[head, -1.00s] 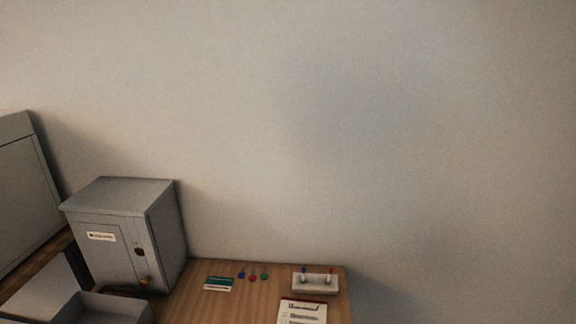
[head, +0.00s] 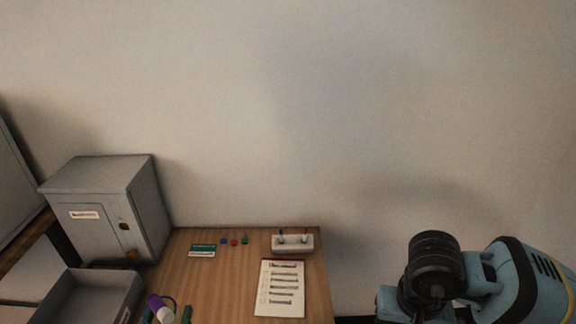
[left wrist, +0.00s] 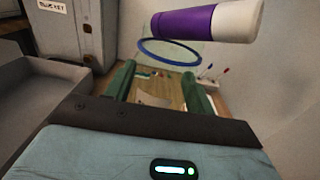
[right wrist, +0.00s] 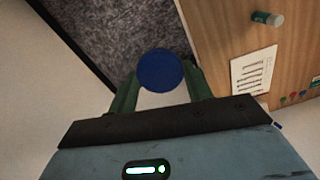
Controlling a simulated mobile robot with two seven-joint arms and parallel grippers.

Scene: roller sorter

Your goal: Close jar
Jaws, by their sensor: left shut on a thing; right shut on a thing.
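My left gripper (left wrist: 160,76) is shut on a clear glass jar with a blue rim (left wrist: 141,48). A purple cylinder with a white end (left wrist: 186,26) shows at the jar's mouth; I cannot tell whether it is inside. In the head view, part of my left gripper (head: 167,314) and the purple cylinder (head: 153,302) show at the bottom edge. My right gripper (right wrist: 160,80) is shut on a round blue lid (right wrist: 160,69), apart from the jar. In the head view my right arm is at the lower right and its gripper does not show.
The wooden table (head: 225,285) holds a printed sheet (head: 280,288), a small white rack (head: 293,244), several coloured pins and a green-white card (head: 202,250). A grey cabinet (head: 105,205) and a grey tray (head: 85,282) are at the left. A small cylinder (right wrist: 267,18) shows in the right wrist view.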

